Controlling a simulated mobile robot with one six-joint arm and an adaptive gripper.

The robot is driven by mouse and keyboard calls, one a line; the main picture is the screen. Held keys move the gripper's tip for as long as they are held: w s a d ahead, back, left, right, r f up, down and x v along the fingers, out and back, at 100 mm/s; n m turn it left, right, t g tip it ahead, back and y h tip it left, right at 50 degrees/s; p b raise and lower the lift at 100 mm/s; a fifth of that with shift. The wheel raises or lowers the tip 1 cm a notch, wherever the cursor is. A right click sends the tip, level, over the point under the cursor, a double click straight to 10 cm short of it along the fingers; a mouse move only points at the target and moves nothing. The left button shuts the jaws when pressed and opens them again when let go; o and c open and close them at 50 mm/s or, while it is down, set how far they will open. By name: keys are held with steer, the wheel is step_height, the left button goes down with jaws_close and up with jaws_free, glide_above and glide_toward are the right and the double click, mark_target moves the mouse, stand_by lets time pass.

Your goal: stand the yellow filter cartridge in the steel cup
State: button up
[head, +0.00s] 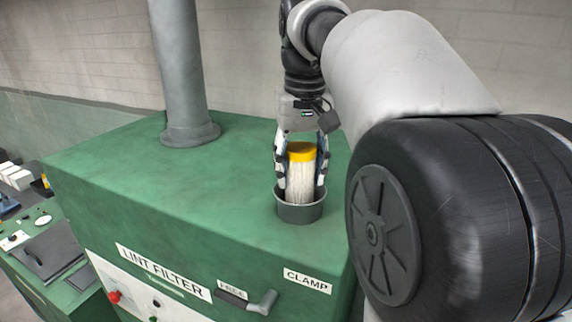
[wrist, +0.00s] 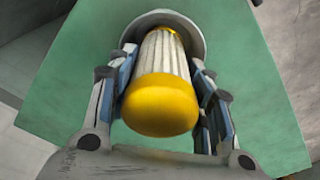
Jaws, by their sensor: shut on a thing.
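The filter cartridge (head: 300,175) has a yellow cap and a white pleated body. It stands about upright, with its lower end inside the rim of the steel cup (head: 301,213) on top of the green cabinet. Whether its bottom touches the cup floor is hidden. My gripper (head: 301,180) points down and is shut on the cartridge, one finger on each side. In the wrist view the yellow cap of the cartridge (wrist: 160,104) is nearest, between the fingers, and the cup (wrist: 190,28) shows around its far end.
The green cabinet (head: 120,185) carries a grey vertical pipe (head: 182,80) left of the cup. A clamp lever (head: 250,302) sits on its front, below the cup. The cabinet top between pipe and cup is clear. A lower bench with small items is at far left.

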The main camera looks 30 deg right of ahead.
mark_target(302, 147)
steer(key=shift+f+b, duration=0.3)
steer(key=shift+f, duration=0.15)
steer(key=o, duration=1.3)
steer(key=shift+r, duration=0.1)
steer(key=r, duration=0.7)
steer(key=shift+s+a+r, duration=0.1)
steer(key=shift+s+r, duration=0.05)
steer(key=shift+s, duration=0.25)
